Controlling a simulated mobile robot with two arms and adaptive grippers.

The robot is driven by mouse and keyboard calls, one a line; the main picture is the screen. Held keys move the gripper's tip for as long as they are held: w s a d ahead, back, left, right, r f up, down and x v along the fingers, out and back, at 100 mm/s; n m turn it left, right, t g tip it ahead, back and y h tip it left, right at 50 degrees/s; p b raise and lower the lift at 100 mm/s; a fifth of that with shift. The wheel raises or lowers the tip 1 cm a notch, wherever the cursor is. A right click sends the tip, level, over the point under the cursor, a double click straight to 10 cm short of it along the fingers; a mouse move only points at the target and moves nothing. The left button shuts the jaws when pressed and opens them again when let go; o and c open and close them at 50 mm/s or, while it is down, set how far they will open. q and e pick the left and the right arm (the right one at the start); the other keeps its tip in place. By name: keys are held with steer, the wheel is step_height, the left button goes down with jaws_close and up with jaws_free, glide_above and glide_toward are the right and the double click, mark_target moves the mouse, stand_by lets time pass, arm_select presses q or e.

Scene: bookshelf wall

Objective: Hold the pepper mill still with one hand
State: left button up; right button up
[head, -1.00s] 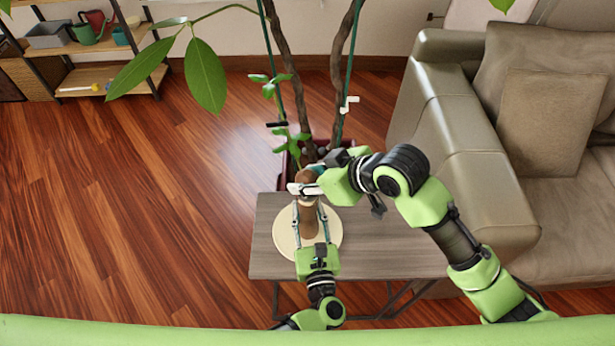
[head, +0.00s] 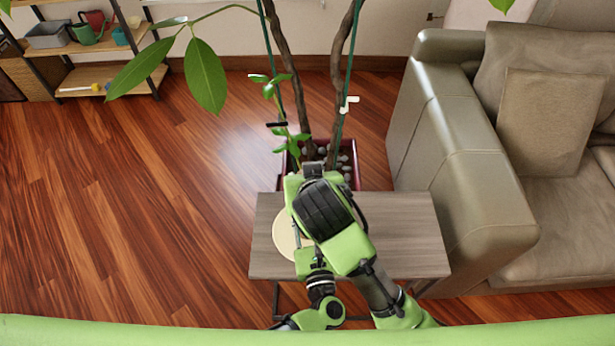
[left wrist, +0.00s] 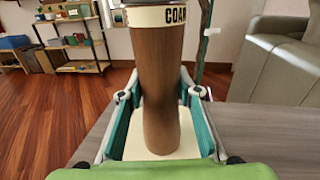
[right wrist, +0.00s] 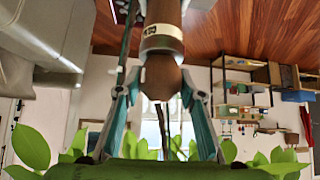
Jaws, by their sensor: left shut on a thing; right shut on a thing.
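The pepper mill is a brown wooden cylinder with a cream lettered band; it stands upright in the left wrist view (left wrist: 158,70). Its top part also shows in the right wrist view (right wrist: 160,75). In the head view my right arm hides it. My left gripper (left wrist: 158,112) is shut on the mill's lower body, a finger on each side. My right gripper (right wrist: 160,92) is shut on the rounded top, above the band. A round cream board (head: 284,236) lies under the mill.
The small grey table (head: 415,230) is bare on its right side. A potted plant (head: 347,170) stands right behind it, its stems close to my right gripper. A sofa (head: 455,170) is at the right. A shelf (head: 110,75) stands far left; open floor lies between.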

steer(key=shift+f+m+h, duration=0.15)
steer(key=shift+m+h, duration=0.15)
steer(key=o, duration=1.1)
steer(key=v, duration=0.7)
steer(key=shift+s+d+r, duration=0.1)
steer(key=shift+s+r, duration=0.15)
